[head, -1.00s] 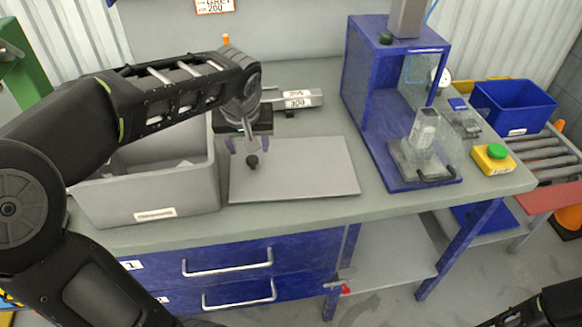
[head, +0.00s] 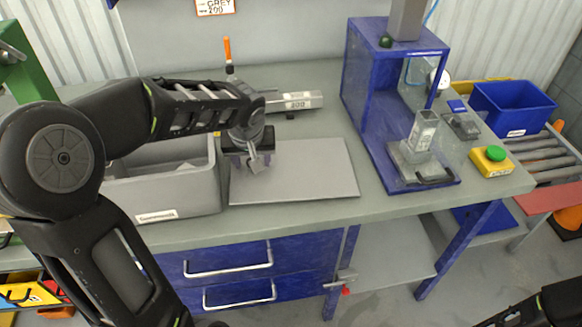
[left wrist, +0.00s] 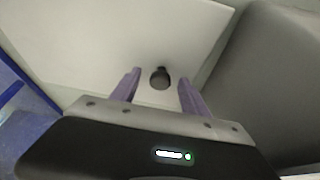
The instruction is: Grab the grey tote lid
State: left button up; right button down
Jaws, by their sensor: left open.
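The grey tote lid (head: 315,172) is a flat light-grey panel lying on the bench, right of the grey tote (head: 180,196). Its dark round knob (left wrist: 160,77) shows in the left wrist view, with the pale lid (left wrist: 110,35) behind it. My left gripper (head: 252,164) is over the lid's left part in the head view, pointing down. In the left wrist view the purple fingers of the gripper (left wrist: 158,80) are open, one either side of the knob, with gaps on both sides. The gripper largely hides the knob in the head view. My right gripper is out of frame.
The grey tote's wall stands close beside the lid's left edge. A blue-framed press (head: 372,110) stands to the right, with a yellow button box (head: 491,161) beyond it. A grey bar (head: 300,101) lies behind the lid. The bench edge runs in front.

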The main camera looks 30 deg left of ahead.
pick_arm(q)
jog(key=shift+c, duration=0.2)
dwell(0.4)
grip_shut()
dwell(0.3)
